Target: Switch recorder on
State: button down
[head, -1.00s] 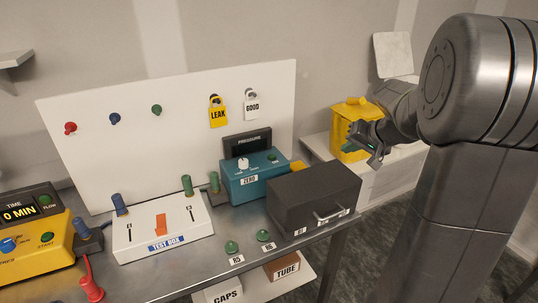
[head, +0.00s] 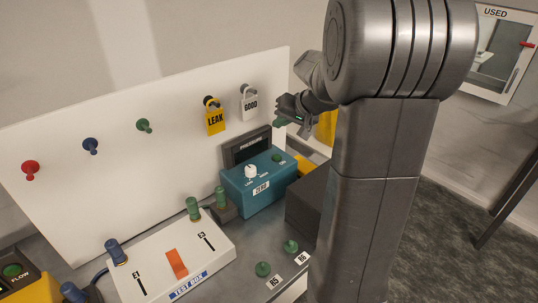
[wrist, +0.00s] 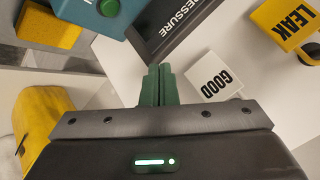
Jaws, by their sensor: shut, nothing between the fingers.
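No unit in view is labelled recorder. A teal box (head: 257,196) stands on the bench, with a white knob (head: 251,171), a ZERO label and a green button (head: 278,159) on its top. A dark PRESSURE display (head: 247,146) stands behind it. In the wrist view, the green button (wrist: 109,7) and the display (wrist: 177,25) show at the top edge. My gripper (head: 281,123) is shut and empty, in the air at the display's upper right. Its green fingertips (wrist: 156,84) are together, apart from the box and button.
LEAK (head: 215,119) and GOOD (head: 249,104) tags hang on the white board (head: 180,165) close to my gripper. A white test box (head: 205,262) stands left of the teal box. A dark case (head: 305,205) is to its right, partly hidden by my arm. A yellow container (head: 326,126) is behind my arm.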

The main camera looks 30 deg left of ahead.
jog(key=shift+f, duration=0.15)
jog(key=b, duration=0.6)
send_over(279, 158)
notch_tip(279, 158, down, 8)
jog(key=shift+r, duration=0.15)
jog(key=shift+w+f+b, duration=0.1)
jog(key=shift+f+b, duration=0.2)
jog(key=shift+f, duration=0.15)
dwell(1.5)
jog(key=shift+f+b, duration=0.45)
jog(key=shift+b, duration=0.15)
jog(key=shift+f+b, duration=0.35)
jog(key=shift+b, duration=0.1)
dwell(0.4)
jog(key=shift+r, duration=0.1)
jog(key=shift+r+p, duration=0.45)
jog(key=shift+r, duration=0.3)
